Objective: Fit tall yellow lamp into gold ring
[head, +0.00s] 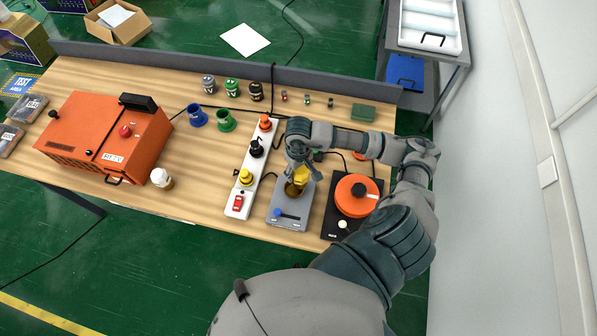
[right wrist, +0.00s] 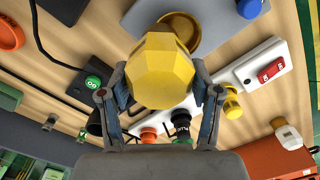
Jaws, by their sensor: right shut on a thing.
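My right gripper (head: 298,167) is shut on the tall yellow lamp (head: 302,175), whose faceted yellow body fills the middle of the right wrist view (right wrist: 160,72) between the two fingers (right wrist: 160,92). The gold ring (head: 291,190) sits on a grey box with a blue knob, just below and beside the lamp in the head view. In the right wrist view, part of the gold ring (right wrist: 184,27) shows behind the lamp. The lamp's lower end is hidden, so I cannot tell whether it touches the ring. My left gripper is out of view.
A white power strip (head: 238,203) with red, black and yellow plugs lies left of the grey box (head: 287,216). A black unit with an orange round top (head: 356,196) is on the right. An orange machine (head: 105,135) and several small cups and jars stand farther left and back.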

